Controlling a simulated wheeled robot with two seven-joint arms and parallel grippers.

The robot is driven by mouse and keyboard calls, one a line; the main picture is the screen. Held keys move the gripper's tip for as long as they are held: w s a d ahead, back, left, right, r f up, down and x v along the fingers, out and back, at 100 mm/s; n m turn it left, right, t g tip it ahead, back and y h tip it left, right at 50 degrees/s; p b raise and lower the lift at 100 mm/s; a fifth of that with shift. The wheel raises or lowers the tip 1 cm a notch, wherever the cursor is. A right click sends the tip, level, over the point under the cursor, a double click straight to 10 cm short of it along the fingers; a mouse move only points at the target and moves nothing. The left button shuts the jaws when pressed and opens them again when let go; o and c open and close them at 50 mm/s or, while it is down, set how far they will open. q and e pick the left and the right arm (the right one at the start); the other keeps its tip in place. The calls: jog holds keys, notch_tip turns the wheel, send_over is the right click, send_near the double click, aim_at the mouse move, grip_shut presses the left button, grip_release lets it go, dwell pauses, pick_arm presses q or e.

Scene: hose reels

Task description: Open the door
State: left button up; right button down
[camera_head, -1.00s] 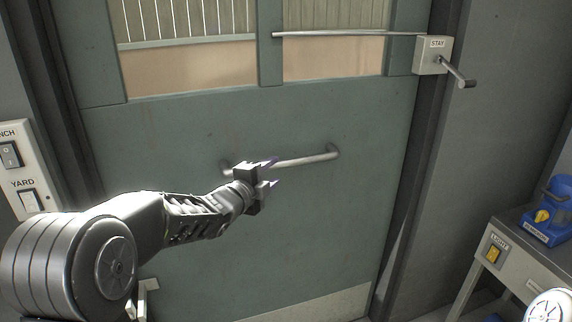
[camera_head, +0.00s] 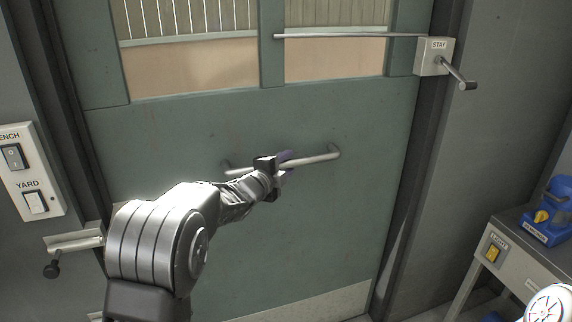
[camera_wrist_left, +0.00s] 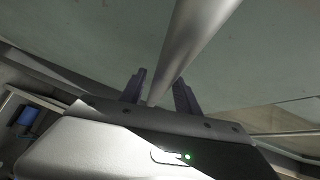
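The grey-green door (camera_head: 180,130) has window panes at its top and a straight metal bar handle (camera_head: 318,159) across its middle. My left gripper (camera_head: 281,172) is at the left-middle part of this handle. In the left wrist view the bar (camera_wrist_left: 190,45) passes between the two dark fingers (camera_wrist_left: 160,92), with a gap seen on each side, so the fingers look open around it. A grey box marked STAY (camera_head: 432,57) with a crank sits right of the door, and a thin rod (camera_head: 345,35) runs from it across the windows. My right gripper is not in view.
A switch panel marked YARD (camera_head: 30,172) is on the left wall, with a black-knobbed lever (camera_head: 52,270) below it. At the right stands a bench (camera_head: 512,268) with a LIGHT switch and a blue device (camera_head: 550,215). A pale sliver shows along the door's lower right edge.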

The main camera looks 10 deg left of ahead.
pick_arm(q)
grip_shut()
dwell(1.2)
